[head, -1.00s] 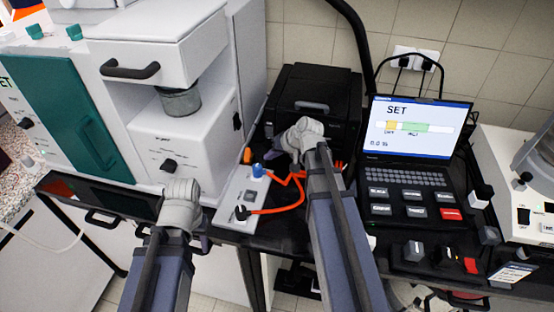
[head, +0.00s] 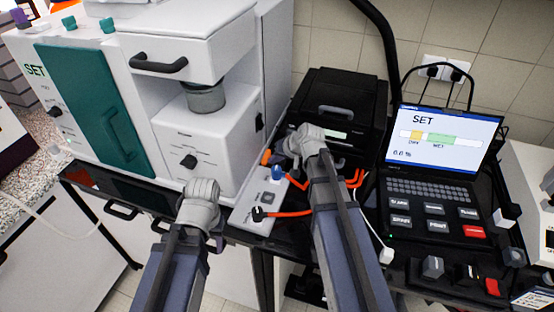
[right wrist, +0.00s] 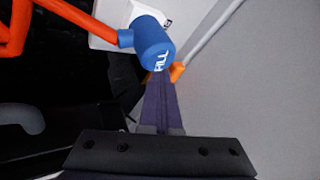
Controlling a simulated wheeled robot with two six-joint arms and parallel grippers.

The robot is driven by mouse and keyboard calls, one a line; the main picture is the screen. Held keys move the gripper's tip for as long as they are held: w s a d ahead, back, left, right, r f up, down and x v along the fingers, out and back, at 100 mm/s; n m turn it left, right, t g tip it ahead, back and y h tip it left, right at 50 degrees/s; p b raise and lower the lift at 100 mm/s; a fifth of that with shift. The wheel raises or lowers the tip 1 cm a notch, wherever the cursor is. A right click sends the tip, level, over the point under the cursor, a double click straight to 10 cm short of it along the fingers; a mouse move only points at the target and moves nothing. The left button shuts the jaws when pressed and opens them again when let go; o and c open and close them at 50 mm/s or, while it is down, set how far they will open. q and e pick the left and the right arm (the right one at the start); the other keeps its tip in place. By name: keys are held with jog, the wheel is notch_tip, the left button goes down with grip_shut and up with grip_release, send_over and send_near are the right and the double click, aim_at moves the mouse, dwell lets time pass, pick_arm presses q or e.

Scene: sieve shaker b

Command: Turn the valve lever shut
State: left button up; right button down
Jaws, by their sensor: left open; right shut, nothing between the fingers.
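A white panel (head: 245,217) stands at the bench's front edge, between the white machine and the black box. I cannot tell which piece is the valve lever. My right gripper (right wrist: 160,85) is shut and empty, its fingertips close behind the blue cylinder, contact unclear. My left gripper (head: 217,243) is open below the white machine, its fingers mostly hidden.
Orange hoses (head: 290,213) run from the panel under my right arm. The black box (head: 335,100) stands behind my right wrist. A laptop (head: 440,150) with a SET screen is at right. The white machine (head: 215,140) closes off the left side.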

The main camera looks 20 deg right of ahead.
jog(key=shift+a, duration=0.75)
jog(key=shift+w, duration=0.1)
jog(key=shift+w+d+r, duration=0.1)
jog(key=shift+w+d, duration=0.1)
jog(key=shift+d, duration=0.35)
jog(key=shift+d, duration=0.1)
